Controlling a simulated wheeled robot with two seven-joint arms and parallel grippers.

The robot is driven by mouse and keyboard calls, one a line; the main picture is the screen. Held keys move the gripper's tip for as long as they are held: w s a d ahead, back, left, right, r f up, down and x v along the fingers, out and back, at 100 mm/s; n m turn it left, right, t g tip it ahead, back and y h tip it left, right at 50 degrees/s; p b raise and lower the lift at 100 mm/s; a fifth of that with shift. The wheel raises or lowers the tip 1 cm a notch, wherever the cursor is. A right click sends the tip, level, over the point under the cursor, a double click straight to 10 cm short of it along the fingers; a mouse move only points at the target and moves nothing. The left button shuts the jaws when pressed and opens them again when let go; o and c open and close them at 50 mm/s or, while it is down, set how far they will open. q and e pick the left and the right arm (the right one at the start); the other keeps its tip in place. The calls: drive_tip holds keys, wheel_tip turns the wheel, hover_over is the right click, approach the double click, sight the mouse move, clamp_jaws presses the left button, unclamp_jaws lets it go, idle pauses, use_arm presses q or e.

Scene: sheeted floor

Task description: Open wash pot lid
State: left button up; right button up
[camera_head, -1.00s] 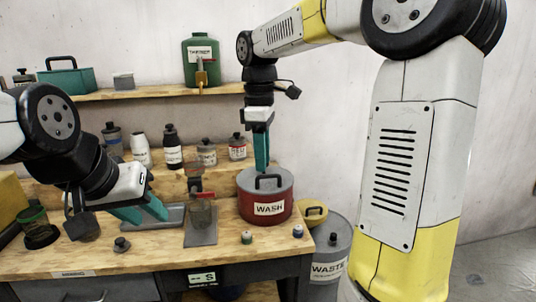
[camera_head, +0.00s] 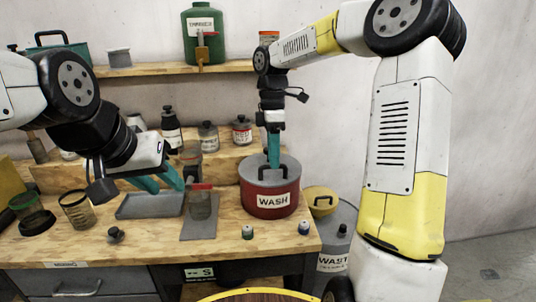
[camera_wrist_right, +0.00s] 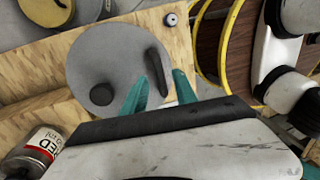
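The wash pot (camera_head: 270,202) is red with a white WASH label and stands on the bench's right part. Its grey lid (camera_head: 290,172) is on it and has a dark arched handle (camera_head: 263,172). The right wrist view shows the lid (camera_wrist_right: 105,60) from above, with the handle (camera_wrist_right: 157,68) and a round dark knob (camera_wrist_right: 101,94). My right gripper (camera_head: 273,163) points down at the handle. Its teal fingers (camera_wrist_right: 160,88) are apart, with the handle's near end between them in the picture; contact is not clear. My left gripper (camera_head: 170,188) is open and empty above a grey tray.
Bottles line the step behind. A grey waste can (camera_head: 335,240) with a yellow lid beside it stands to the right.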

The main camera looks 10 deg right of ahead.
drive_tip(key=shift+s+f, duration=0.1)
drive_tip(key=shift+f, duration=0.15)
drive_tip(key=shift+c, duration=0.2)
clamp_jaws()
idle(1.1)
